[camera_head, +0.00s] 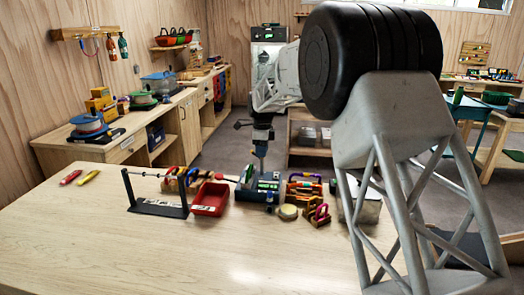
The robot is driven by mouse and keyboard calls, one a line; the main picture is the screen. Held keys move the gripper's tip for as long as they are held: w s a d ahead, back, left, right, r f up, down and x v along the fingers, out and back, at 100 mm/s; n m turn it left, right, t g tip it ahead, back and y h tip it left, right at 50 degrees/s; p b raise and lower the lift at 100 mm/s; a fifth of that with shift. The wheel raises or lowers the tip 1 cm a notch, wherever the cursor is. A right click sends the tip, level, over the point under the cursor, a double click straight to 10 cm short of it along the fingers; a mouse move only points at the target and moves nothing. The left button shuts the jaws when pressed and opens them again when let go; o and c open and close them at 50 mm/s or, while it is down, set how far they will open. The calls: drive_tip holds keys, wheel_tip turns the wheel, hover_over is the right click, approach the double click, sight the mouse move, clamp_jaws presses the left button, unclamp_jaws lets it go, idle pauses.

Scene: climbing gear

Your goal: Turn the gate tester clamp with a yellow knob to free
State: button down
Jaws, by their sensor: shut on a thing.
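My gripper (261,150) points down in the middle of the head view, over the back part of the wooden table. It is shut on a small part at the top of a blue-grey gate tester (258,193); that part is too small and covered to make out its colour. The tester stands on the table with green and pale details on its front. I cannot make out a yellow knob or which way the clamp is turned.
A red tray (210,198) and a black stand with a rod (158,208) are left of the tester. Colourful carabiners (304,188) and a round tan disc (288,212) lie to its right. Red (71,177) and yellow (88,177) pieces lie far left. The front table is clear.

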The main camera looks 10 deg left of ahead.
drive_tip(key=c, duration=0.8)
unclamp_jaws()
drive_tip(key=shift+r, duration=3.95)
